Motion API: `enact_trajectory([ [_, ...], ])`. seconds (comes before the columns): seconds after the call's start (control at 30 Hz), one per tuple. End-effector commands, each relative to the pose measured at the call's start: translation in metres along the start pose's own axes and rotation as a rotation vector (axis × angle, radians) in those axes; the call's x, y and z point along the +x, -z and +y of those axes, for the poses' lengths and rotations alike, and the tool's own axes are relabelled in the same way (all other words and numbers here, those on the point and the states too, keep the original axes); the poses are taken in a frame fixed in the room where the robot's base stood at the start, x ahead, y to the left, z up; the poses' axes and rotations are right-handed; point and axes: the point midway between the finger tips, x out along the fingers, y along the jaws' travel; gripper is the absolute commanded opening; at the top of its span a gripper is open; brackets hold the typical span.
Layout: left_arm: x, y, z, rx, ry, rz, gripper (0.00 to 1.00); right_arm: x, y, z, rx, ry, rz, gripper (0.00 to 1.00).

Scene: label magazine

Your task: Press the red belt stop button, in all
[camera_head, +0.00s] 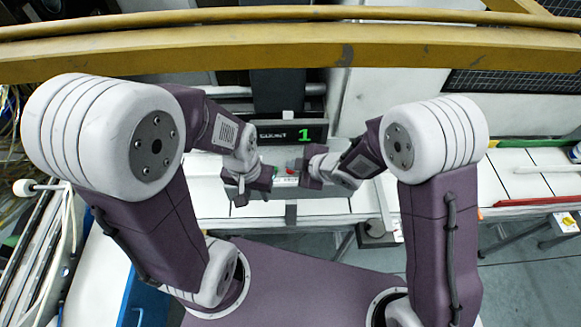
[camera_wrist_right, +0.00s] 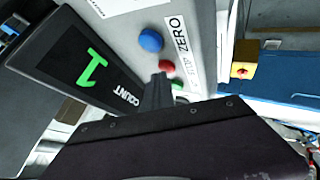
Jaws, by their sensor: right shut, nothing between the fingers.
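The red button (camera_wrist_right: 166,66) sits on a light grey panel in the right wrist view, between a blue button (camera_wrist_right: 151,40) and a partly hidden green one (camera_wrist_right: 177,86). My right gripper (camera_wrist_right: 158,82) is shut and empty, its tip just beside the red button; I cannot tell whether they touch. In the head view my right gripper (camera_head: 308,176) is at the panel's right side. My left gripper (camera_head: 252,188) hangs lower and to the left, its fingers too small to read. A dark counter display (camera_wrist_right: 88,62) shows a green 1 and the word COUNT.
The counter display also shows in the head view (camera_head: 290,133), behind the grippers. A yellow box with a red knob (camera_wrist_right: 243,62) stands apart at the right of the wrist view. A yellow rail (camera_head: 300,45) crosses the top. White belt surface (camera_head: 525,183) extends right.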

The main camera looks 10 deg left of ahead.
Motion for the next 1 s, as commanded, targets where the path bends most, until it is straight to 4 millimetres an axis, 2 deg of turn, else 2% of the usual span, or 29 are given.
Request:
enact_trajectory([
  [0.2,-0.014,0.002,0.000,0.000,0.000,0.000,0.36,-0.011,0.007,0.008,0.000,0.001,-0.001,0.00],
  [0.63,-0.017,0.002,0.000,0.000,0.000,0.000,0.36,-0.014,0.010,0.010,0.000,0.000,0.000,0.00],
  [1.0,-0.051,0.005,0.001,0.000,0.000,0.000,0.36,-0.040,0.029,0.029,-0.001,0.000,0.000,0.00],
])
